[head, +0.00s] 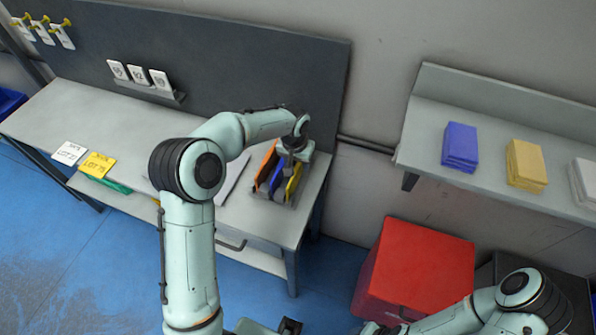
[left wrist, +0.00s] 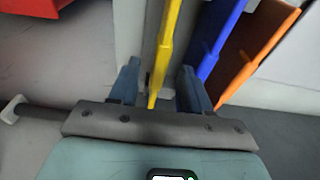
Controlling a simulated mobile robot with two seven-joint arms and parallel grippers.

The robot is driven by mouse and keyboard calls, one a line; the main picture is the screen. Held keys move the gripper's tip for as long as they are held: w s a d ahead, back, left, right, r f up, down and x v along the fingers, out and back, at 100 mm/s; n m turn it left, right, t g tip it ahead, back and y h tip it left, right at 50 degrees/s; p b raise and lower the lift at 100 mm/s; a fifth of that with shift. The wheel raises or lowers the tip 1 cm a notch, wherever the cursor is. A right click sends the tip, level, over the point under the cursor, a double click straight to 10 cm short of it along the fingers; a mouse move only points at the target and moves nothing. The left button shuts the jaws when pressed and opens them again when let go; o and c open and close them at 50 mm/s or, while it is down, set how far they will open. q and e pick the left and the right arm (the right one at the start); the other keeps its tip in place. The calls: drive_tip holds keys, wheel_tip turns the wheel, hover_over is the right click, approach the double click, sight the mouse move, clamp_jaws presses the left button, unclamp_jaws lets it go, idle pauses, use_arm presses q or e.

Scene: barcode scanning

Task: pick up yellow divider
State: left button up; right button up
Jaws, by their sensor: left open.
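The yellow divider (head: 294,181) stands in a grey holder (head: 264,191) at the right end of the workbench, beside a blue divider (head: 276,179) and an orange divider (head: 266,164). My left gripper (head: 294,156) is over the holder from above. In the left wrist view, its two fingers (left wrist: 160,85) are open, one on each side of the yellow divider (left wrist: 168,45). The divider's near end lies between them; I cannot tell whether either finger touches it. The blue divider (left wrist: 217,45) is close beyond the right finger. My right gripper is not clearly visible.
The grey workbench (head: 130,122) carries white and yellow label cards (head: 97,164) at left. A dark back panel (head: 250,60) rises behind it. A red box (head: 415,268) stands on the floor at right. A wall shelf (head: 420,150) holds blue, yellow and white stacks.

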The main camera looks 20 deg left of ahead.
sight(298, 166)
use_arm(q)
drive_tip(key=f, duration=0.3)
drive_tip(key=shift+w+f, duration=0.1)
drive_tip(key=shift+w, duration=0.15)
clamp_jaws()
